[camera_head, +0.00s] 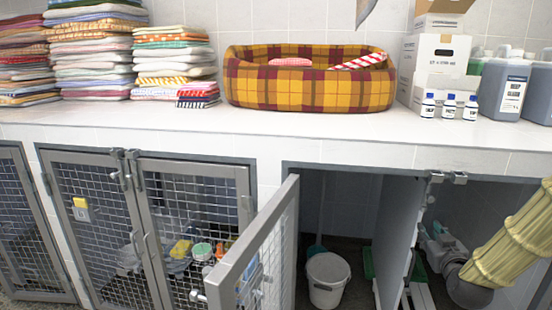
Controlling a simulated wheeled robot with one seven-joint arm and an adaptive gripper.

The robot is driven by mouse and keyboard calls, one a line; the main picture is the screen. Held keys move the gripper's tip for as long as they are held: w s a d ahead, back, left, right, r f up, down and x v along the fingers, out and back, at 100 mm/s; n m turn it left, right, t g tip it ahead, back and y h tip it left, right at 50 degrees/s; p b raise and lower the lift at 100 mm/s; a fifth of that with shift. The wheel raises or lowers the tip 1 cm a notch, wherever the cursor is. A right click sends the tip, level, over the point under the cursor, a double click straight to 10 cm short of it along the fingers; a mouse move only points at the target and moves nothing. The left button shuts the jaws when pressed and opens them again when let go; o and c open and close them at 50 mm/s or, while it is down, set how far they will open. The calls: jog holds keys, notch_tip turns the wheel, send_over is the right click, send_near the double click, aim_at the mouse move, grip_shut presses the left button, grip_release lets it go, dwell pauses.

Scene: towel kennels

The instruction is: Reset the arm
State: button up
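My arm comes in from the right edge in a yellow ribbed sleeve and bends at a grey joint low in front of the open right kennel (457,215). My gripper (430,238) seems to be the small grey and white end beyond that joint, at the kennel opening beside the grey partition. Its fingers are too small and partly hidden to tell whether they are open or shut, and I see nothing clearly held.
An open mesh door (262,250) juts out left of a white bucket (327,278). The counter (300,122) above holds towel stacks (90,50), a plaid pet bed (310,92), small bottles (449,106), boxes (436,60) and jugs (503,88). Closed mesh doors (100,230) stand left.

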jog(key=s+a+f+g+y, duration=0.1)
jog(key=s+a+f+g, duration=0.3)
jog(key=f, duration=0.6)
jog(key=s+a+f+g+y, duration=0.1)
jog(key=s+a+f, duration=0.4)
jog(key=f, duration=0.4)
jog(key=s+a+f+g+y, duration=0.1)
jog(key=s+a+f+g, duration=0.3)
jog(key=f, duration=0.6)
jog(key=s+a+f+g, duration=0.25)
jog(key=s+f, duration=0.25)
jog(key=s, duration=0.5)
jog(key=s+a+f+g, duration=0.2)
jog(key=s+a+f, duration=0.25)
jog(key=s, duration=0.45)
jog(key=s+a+f+g, duration=0.3)
jog(key=s+f, duration=0.2)
jog(key=s, duration=0.5)
notch_tip(320, 180, up, 24)
jog(key=p, duration=2.5)
jog(key=shift+w+a+r, duration=0.15)
jog(key=shift+w+r, duration=0.05)
jog(key=shift+w, duration=0.25)
